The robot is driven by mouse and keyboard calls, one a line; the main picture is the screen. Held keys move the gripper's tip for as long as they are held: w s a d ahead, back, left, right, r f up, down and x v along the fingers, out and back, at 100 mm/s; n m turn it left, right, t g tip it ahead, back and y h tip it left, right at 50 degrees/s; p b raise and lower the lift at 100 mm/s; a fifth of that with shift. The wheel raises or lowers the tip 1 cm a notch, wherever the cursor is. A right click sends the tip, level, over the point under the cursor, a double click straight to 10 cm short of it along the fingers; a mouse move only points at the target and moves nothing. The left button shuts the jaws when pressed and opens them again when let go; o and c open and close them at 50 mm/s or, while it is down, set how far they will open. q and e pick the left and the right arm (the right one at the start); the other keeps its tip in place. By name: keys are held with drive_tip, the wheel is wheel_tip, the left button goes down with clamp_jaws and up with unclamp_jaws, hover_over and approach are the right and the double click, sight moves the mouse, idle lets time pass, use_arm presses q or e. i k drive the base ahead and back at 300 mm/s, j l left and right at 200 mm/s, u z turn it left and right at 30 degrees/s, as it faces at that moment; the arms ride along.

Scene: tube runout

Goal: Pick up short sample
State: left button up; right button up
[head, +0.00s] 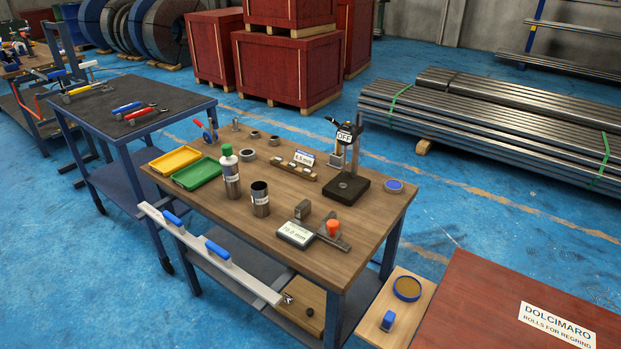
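No piece is legibly marked as the short sample. A short steel cylinder (260,199) with a dark open top and a white label stands upright near the middle of the wooden workbench (220,209). A taller steel cylinder (231,180) with a white label and a green-and-white top stands behind it to the left. Small grey rings, one larger (248,155) and others smaller (255,134), lie farther back. Neither of my grippers is in view.
A gauge stand (348,187) with an "OFF" sign, a digital readout (295,235), and green (195,174) and yellow (175,160) trays are on the bench. A long straightedge (210,250) with blue handles runs along its front. Bare wood lies right of the short cylinder.

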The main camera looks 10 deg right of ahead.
sight(259, 189)
drive_tip(key=i+j+z, duration=0.5)
drive_tip(key=j, duration=0.15)
drive_tip(key=j+z, duration=0.2)
drive_tip(key=j, duration=0.15)
drive_tip(key=i, duration=0.1)
